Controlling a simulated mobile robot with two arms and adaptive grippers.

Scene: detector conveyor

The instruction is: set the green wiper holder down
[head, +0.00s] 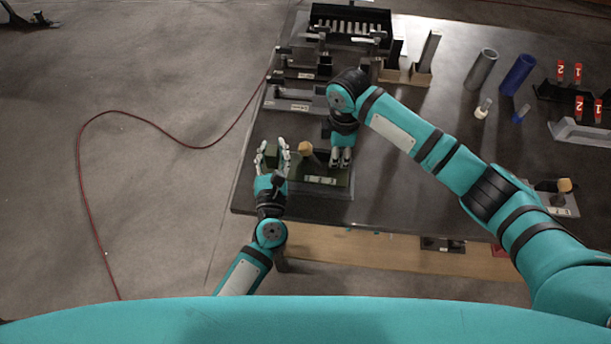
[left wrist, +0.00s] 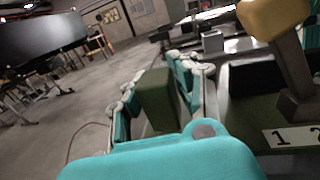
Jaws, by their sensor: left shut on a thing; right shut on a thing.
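The green wiper holder (head: 318,181) is a low dark green base with a number label, over the table's near left corner. A yellow-brown knob (head: 306,148) on a dark stem stands up from it. My left gripper (head: 273,147) is shut on the dark green block at the holder's left end; the block (left wrist: 155,100) shows between the fingers in the left wrist view. My right gripper (head: 341,163) reaches down at the holder's right end and is shut on it; its fingertips partly hide that end. I cannot tell whether the holder's underside touches the table.
The dark table (head: 420,190) is bare to the right of my right gripper. Grey fixtures (head: 292,106) and a black rack (head: 350,20) stand behind. A grey cylinder (head: 481,70) and a blue cylinder (head: 518,74) stand at the back right. A red cable (head: 85,200) lies on the floor.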

